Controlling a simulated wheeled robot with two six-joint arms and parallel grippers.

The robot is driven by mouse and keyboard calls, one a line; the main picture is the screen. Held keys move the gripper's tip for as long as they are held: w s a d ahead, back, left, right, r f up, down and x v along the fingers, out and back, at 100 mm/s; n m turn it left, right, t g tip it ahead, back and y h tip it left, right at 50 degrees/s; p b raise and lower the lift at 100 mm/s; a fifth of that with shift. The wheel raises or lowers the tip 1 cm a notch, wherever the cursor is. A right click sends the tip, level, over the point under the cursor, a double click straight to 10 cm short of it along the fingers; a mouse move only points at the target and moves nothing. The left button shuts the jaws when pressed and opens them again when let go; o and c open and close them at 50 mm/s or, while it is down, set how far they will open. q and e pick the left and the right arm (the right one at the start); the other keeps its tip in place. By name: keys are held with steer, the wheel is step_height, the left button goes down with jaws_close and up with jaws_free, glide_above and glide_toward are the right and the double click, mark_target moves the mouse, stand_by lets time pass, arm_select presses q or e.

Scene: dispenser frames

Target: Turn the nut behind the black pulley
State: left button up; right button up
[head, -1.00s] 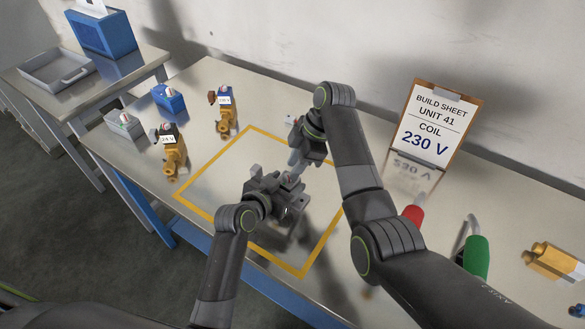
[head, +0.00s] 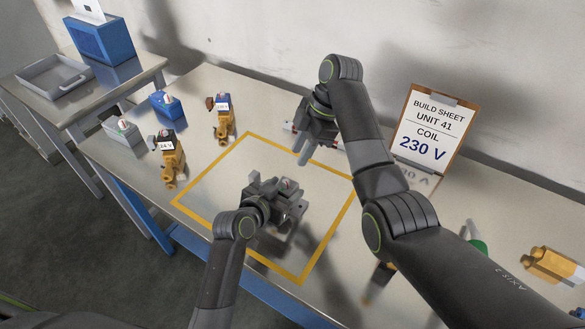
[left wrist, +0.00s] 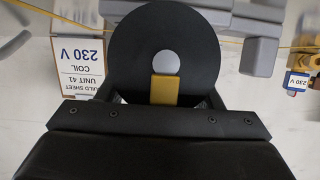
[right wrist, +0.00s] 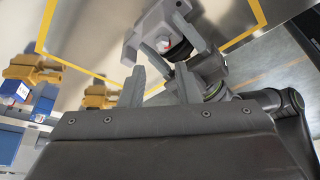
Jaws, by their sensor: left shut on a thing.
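A grey unit (head: 291,189) with a red-and-white top stands inside the yellow outline on the bench. The black pulley (left wrist: 130,45), a large disc with a grey centre and a yellow piece below it, fills the middle of the left wrist view. It also shows in the right wrist view (right wrist: 181,50). My left gripper (head: 274,199) is at the unit. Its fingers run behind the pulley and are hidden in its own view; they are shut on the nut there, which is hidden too. My right gripper (right wrist: 160,75) is open and empty, above the bench behind the unit.
A build sheet board (head: 434,137) reading 230 V stands at the back right. Brass valves (head: 224,124) and a blue block (head: 165,103) stand left of the yellow outline (head: 215,167). A green-handled tool (head: 478,247) and another brass valve (head: 551,263) lie right. The outlined area is otherwise clear.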

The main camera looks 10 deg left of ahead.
mark_target(287, 181)
steer(key=a+f+n, duration=0.1)
steer(key=f, duration=0.1)
steer(key=s+f+n, duration=0.1)
steer(key=f, duration=0.2)
steer(key=a+f+n+g+h, duration=0.1)
steer(key=f+n, duration=0.1)
steer(key=shift+s+a+f, duration=0.3)
steer(key=shift+a+f, duration=0.05)
steer(key=shift+f, duration=0.05)
stand_by(0.5)
jaws_close()
